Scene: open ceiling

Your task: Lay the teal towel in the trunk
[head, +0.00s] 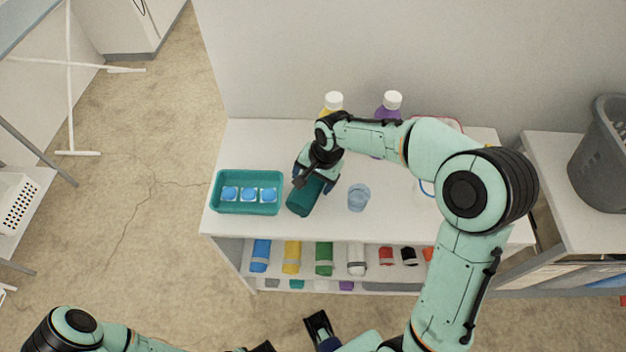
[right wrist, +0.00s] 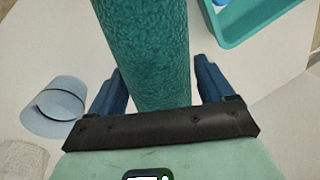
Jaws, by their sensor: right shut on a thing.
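The teal towel (head: 304,197) is a dark teal roll. My right gripper (head: 315,174) is shut on it, over the white shelf top between the teal tray and the clear blue cup. In the right wrist view the towel (right wrist: 146,45) stands out between the two blue fingers and hides part of the surface behind it. I cannot tell whether it touches the shelf top. My left gripper (head: 320,330) shows only in part at the bottom edge, and its jaws are unclear. I see no trunk in these views.
The teal tray (head: 247,209) with blue round items stands left of the towel. The cup (head: 358,198) stands close on the right. Yellow (head: 331,107) and purple (head: 389,112) bottles stand behind. Rolled cloths lie on the shelf (head: 300,276) below. A grey basket (head: 601,160) is far right.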

